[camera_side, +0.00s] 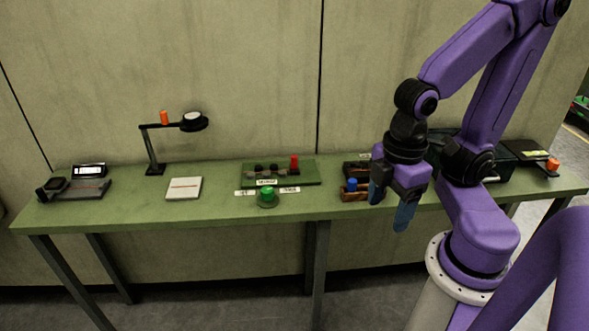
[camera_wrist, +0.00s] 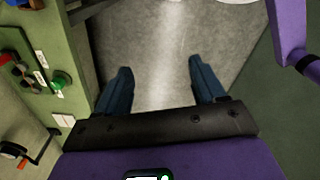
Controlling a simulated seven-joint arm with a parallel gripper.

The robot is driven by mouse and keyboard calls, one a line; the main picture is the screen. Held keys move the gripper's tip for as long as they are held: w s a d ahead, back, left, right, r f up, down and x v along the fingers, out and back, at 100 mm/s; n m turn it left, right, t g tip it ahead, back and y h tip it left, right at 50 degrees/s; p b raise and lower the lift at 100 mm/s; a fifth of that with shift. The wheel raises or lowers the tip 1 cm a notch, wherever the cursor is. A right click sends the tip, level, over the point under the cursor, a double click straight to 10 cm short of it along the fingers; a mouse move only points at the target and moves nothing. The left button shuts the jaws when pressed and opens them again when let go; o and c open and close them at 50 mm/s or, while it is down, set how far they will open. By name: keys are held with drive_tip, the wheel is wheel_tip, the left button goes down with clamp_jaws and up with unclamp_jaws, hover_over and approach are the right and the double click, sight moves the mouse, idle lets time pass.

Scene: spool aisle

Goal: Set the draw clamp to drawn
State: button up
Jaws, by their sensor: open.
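What looks like the draw clamp (camera_side: 250,179) is a green base with dark parts on top, standing mid-table against the wall side. Its red upright handle (camera_side: 294,162) is at the base's right end. A green knob (camera_side: 267,195) stands in front of it between two white labels, whose print is too small to read surely. The green knob (camera_wrist: 62,79) and red handle (camera_wrist: 8,57) also show at the left of the wrist view. My gripper (camera_side: 391,204) is open and empty, right of the clamp at the table's front edge. In the wrist view its fingers (camera_wrist: 160,68) have only floor between them.
A wooden block with a blue knob (camera_side: 352,185) is just left of my gripper. A white pad (camera_side: 184,188), a desk lamp (camera_side: 152,150) and a dark device with a display (camera_side: 88,187) stand left. A dark bin (camera_side: 510,151) is right, behind my arm.

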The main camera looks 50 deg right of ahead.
drive_tip(key=c, duration=0.4)
drive_tip(key=w+n+t, duration=0.1)
drive_tip(key=w+n, duration=0.4)
drive_tip(key=w, duration=0.6)
drive_tip(key=n+t+h, duration=0.3)
drive_tip(key=n, duration=0.9)
hover_over(294, 157)
drive_tip(key=s+a, duration=0.3)
drive_tip(key=s, duration=0.2)
wheel_tip(294, 157, down, 3)
drive_tip(key=x, duration=1.6)
drive_tip(key=shift+s+a+f, duration=0.1)
drive_tip(key=shift+s+f, duration=0.15)
drive_tip(key=shift+f, duration=0.3)
